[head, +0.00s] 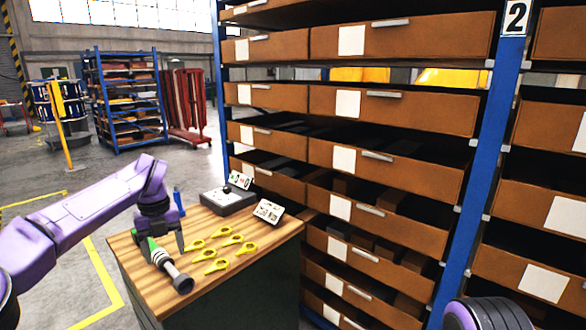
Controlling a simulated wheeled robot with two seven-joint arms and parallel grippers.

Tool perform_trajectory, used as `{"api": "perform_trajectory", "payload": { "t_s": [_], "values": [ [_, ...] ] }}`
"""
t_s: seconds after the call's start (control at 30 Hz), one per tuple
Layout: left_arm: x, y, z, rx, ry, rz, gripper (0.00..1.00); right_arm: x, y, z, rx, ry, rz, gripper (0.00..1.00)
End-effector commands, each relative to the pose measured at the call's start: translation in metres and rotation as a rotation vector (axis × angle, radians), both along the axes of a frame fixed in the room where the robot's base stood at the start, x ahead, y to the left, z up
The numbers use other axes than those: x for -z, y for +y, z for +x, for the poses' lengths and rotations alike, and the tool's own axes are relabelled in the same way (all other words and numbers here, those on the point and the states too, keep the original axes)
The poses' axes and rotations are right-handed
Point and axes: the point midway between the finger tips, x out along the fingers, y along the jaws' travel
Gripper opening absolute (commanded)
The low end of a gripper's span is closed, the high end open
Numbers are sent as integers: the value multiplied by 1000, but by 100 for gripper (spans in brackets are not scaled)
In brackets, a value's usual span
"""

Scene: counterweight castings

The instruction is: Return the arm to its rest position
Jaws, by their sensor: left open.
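My left arm comes in from the left, and its gripper (165,246) points down over the left part of a wooden-topped bench (275,238). The jaws are apart. A tool with a white and green body and a dark round end (172,272) lies on the bench right at the fingers, partly hidden by them. I cannot tell whether the fingers touch it. My right gripper is not in view; only a dark and purple part of my right arm shows at the bottom right.
Several yellow ring-ended pieces (221,252) lie on the bench. A tall rack of brown drawers (400,170) with a blue post (478,170) stands close on the right. Open floor (50,275) lies left.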

Motion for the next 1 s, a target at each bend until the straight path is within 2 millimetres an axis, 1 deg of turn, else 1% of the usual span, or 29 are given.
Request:
{"api": "perform_trajectory", "payload": {
  "t_s": [0.27, 0.37, 0.47, 0.57, 0.67, 0.7, 0.77, 0.8, 0.87, 0.9, 0.97, 1.0],
  "values": [
    [47, -4, -5, 151, 39, 206, 69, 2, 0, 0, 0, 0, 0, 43],
    [71, -6, -9, 240, 62, 309, 69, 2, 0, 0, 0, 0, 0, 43],
    [100, -8, -15, 364, 90, 436, 69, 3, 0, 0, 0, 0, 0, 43],
    [135, -10, -24, 533, 125, 580, 69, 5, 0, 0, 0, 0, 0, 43],
    [174, -13, -38, 753, 168, 733, 69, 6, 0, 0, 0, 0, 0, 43],
    [193, -15, -45, 861, 189, 795, 69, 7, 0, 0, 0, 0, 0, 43],
    [223, -18, -61, 1056, 223, 886, 69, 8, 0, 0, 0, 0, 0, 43],
    [246, -21, -75, 1208, 250, 940, 69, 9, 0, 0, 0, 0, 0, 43],
    [281, -25, -103, 1467, 293, 1003, 69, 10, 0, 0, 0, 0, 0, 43],
    [303, -27, -125, 1639, 320, 1023, 69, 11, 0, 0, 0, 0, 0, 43],
    [331, -29, -161, 1884, 354, 1024, 69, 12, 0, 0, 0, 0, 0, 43],
    [348, -30, -187, 2040, 374, 1005, 69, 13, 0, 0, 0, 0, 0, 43]
  ]
}}
